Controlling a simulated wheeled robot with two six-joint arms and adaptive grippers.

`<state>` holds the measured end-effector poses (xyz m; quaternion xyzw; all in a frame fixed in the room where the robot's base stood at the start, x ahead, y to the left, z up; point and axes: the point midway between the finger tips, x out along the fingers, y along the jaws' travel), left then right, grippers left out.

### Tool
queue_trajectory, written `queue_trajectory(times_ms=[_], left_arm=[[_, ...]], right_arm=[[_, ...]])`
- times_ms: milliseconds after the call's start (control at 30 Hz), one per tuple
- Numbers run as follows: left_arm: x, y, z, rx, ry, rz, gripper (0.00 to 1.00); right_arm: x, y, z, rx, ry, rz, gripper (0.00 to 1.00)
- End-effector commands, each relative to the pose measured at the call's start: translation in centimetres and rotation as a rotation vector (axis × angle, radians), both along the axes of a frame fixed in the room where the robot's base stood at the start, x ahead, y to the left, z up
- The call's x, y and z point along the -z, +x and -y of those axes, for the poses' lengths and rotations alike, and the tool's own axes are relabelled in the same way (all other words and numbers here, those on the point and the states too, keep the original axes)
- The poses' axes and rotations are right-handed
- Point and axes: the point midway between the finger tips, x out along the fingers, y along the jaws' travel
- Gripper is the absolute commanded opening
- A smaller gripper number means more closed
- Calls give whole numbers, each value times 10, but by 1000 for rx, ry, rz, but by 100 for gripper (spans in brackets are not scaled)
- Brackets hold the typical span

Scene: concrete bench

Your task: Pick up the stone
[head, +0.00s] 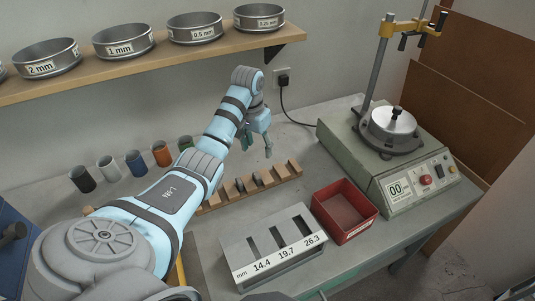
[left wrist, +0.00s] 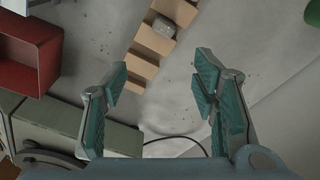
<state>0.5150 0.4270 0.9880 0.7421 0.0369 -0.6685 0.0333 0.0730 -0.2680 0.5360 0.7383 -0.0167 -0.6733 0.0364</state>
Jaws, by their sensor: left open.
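A grey stone (head: 258,180) sits in a slot of the notched wooden rack (head: 284,175) on the bench. My left gripper (head: 257,146) is above and behind the rack's right part. Its two fingers (left wrist: 162,83) are spread wide with nothing between them.
A red bin (head: 345,209) and a slotted gauge box (head: 245,262) stand in front of the rack. A grey machine (head: 361,158) stands at right. Several coloured cups (head: 109,168) stand behind my left arm. Sieves (head: 124,39) sit on the shelf above.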

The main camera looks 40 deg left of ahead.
Motion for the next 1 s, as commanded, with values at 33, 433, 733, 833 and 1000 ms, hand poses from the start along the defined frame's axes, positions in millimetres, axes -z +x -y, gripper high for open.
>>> queue_trajectory(times_ms=[33,433,733,833,1000], left_arm=[[14,-3,-2,-4,1,-4,54],[97,9,-7,-14,0,-10,54],[134,15,-7,-10,1,-9,54],[133,15,-7,-10,1,-8,54],[132,15,-7,-10,1,-8,30]], right_arm=[[3,-5,0,1,0,-8,36],[20,-20,1,0,-1,-32,36],[34,-4,0,-1,-1,-5,36],[33,-7,1,0,0,-8,36],[33,-13,1,1,-1,-20,36]])
